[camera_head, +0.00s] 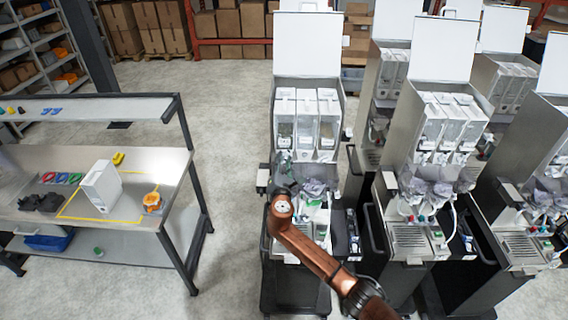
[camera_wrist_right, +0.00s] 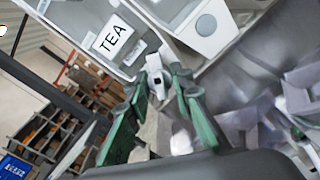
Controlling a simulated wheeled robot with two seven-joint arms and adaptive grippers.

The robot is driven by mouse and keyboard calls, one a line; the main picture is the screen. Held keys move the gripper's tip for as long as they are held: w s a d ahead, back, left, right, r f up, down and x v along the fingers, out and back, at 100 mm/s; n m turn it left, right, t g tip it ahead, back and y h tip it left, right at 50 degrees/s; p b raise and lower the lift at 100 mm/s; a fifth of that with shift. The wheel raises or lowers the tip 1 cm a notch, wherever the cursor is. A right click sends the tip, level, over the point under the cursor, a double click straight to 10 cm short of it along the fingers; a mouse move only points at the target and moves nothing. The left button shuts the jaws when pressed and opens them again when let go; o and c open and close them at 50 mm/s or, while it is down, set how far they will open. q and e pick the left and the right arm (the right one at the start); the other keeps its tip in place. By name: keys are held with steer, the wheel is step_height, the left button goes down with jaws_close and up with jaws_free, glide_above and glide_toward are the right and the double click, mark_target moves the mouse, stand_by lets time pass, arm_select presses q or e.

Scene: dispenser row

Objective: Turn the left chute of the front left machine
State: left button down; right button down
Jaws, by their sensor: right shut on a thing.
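The front left machine (camera_head: 308,55) stands near the middle of the head view with its white lid raised and a row of clear canisters (camera_head: 305,132) inside. My right gripper (camera_head: 284,160) is at the left end of the row of outlets below the canisters. In the right wrist view the green-padded fingers of my right gripper (camera_wrist_right: 161,88) are shut on a small white chute (camera_wrist_right: 158,65). The chute sits below a canister labelled TEA (camera_wrist_right: 112,40). In the head view the gripper hides this chute. My left gripper is not in view.
More machines (camera_head: 440,110) stand close on the right. A workbench (camera_head: 130,165) with a white box (camera_head: 101,186) and an orange tape dispenser (camera_head: 152,202) is at the left. Grey floor (camera_head: 225,130) lies free between bench and machine. Crumpled grey shapes (camera_head: 317,187) lie right of my gripper.

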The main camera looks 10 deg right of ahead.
steer(key=m+b, duration=0.4)
steer(key=shift+f+m, duration=0.15)
steer(key=shift+m, duration=0.15)
steer(key=m+b, duration=0.3)
steer(key=m, duration=0.1)
steer(key=shift+m+b, duration=0.3)
steer(key=m+b, duration=0.3)
steer(key=m, duration=0.1)
steer(key=shift+m+b, duration=1.2)
steer(key=shift+m, duration=0.7)
steer(key=c, duration=2)
jaws_free()
steer(key=shift+c, duration=0.2)
